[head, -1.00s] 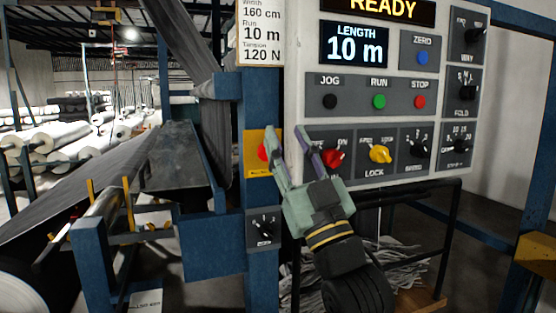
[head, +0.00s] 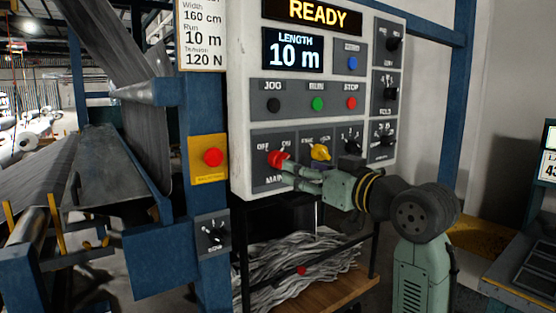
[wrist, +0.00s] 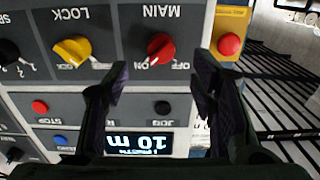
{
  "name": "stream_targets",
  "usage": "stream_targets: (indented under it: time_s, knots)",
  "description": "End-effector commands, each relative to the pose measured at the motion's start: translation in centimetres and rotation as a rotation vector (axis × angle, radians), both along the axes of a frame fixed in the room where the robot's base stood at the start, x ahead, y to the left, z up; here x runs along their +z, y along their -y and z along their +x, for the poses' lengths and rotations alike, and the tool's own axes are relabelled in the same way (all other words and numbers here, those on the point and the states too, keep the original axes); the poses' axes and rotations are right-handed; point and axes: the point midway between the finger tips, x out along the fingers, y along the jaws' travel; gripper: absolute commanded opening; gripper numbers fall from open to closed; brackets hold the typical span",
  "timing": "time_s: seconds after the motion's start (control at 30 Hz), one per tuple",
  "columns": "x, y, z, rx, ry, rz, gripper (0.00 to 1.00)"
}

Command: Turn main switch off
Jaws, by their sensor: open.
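The main switch is a red rotary knob (head: 276,158) on the lower left plate of the control panel, with OFF and ON printed above it. In the wrist view, upside down, the red knob (wrist: 160,46) shows its white mark toward the ON side. My gripper (head: 287,174) is open in front of the panel, its fingertips close to the knob's lower right. In the wrist view the spread fingers of my gripper (wrist: 160,70) frame the knob from either side, with nothing held. I cannot tell whether a finger touches the knob.
A yellow lock knob (head: 320,152) sits right of the main switch. A red emergency button (head: 213,157) on a yellow plate is to its left. Black, green and red push buttons (head: 351,103) are above. The display (head: 318,12) reads READY. A grey scrap heap (head: 290,270) lies below.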

Motion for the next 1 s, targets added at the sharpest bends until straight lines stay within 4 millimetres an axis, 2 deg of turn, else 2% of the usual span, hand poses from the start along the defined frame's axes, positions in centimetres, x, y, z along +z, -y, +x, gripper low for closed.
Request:
stream_targets:
  time_s: [0.2, 0.4, 0.77, 1.0]
  knots:
    - [0.3, -2.7, 3.4, 0.003, -0.001, 0.000, 0.52]
    - [0.2, -4.0, 5.3, 0.002, 0.000, 0.000, 0.52]
    - [0.0, -4.4, 5.9, 0.001, 0.001, 0.000, 0.52]
    - [0.0, -4.4, 5.8, 0.001, 0.001, 0.000, 0.37]
